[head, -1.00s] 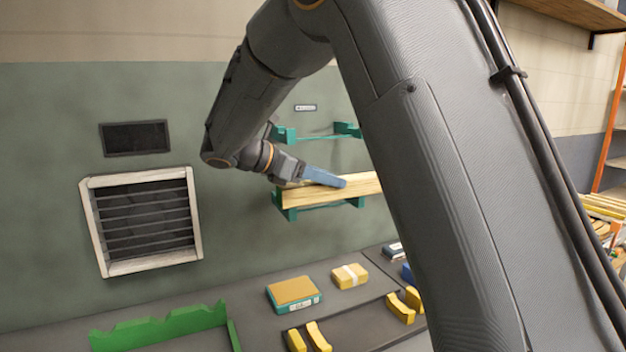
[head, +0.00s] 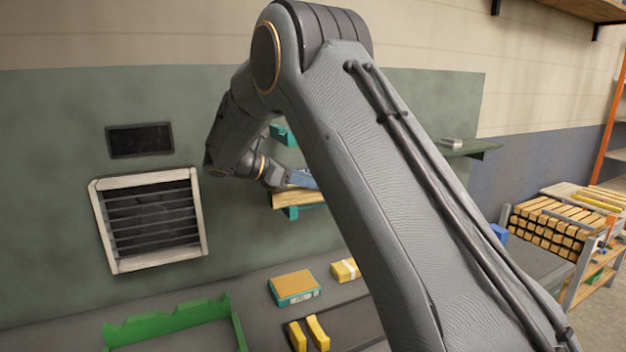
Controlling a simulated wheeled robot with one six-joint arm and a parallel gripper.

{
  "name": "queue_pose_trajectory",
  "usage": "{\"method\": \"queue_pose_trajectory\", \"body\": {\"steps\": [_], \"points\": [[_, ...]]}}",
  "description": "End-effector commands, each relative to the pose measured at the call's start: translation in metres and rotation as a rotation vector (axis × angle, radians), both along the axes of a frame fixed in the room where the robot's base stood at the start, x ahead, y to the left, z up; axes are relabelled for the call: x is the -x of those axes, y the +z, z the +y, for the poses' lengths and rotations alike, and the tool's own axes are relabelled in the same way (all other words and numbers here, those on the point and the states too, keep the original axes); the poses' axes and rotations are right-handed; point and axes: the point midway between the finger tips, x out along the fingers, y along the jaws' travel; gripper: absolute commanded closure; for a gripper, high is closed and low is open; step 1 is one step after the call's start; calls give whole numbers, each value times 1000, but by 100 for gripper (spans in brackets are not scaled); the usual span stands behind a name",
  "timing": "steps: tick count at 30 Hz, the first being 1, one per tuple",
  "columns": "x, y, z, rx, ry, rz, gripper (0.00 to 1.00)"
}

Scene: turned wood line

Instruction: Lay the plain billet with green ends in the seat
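A pale wood billet (head: 290,200) lies along the lower teal wall bracket (head: 291,213). Only its left part shows, and my arm hides the rest. I cannot see green on it. My gripper (head: 302,179) has blue-grey fingers just above or against the billet's top. The fingertips are hidden behind my arm, so I cannot tell whether it grips. Two yellow curved blocks (head: 318,333) stand on a dark plate on the bench. A green notched frame (head: 175,319) is at the lower left. I cannot tell which of these is the seat.
An upper teal bracket (head: 283,134) is on the wall. A teal box with a tan top (head: 295,286) and a yellow block with a pale band (head: 345,270) sit on the bench. A rack of stacked wood (head: 556,226) stands at right. A vent (head: 150,220) is on the wall.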

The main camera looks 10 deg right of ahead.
Motion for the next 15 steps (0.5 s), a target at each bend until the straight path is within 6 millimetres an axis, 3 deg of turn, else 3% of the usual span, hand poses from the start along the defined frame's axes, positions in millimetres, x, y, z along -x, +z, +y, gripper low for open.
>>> {"method": "queue_pose_trajectory", "body": {"steps": [8, 9, 12, 15], "points": [[0, -2, 0, 1, 0, 0, 100], [0, -4, 0, 0, 0, 1, 64], [0, -3, 0, 0, 0, 0, 47], [0, -3, 0, 0, 0, 0, 46]]}}
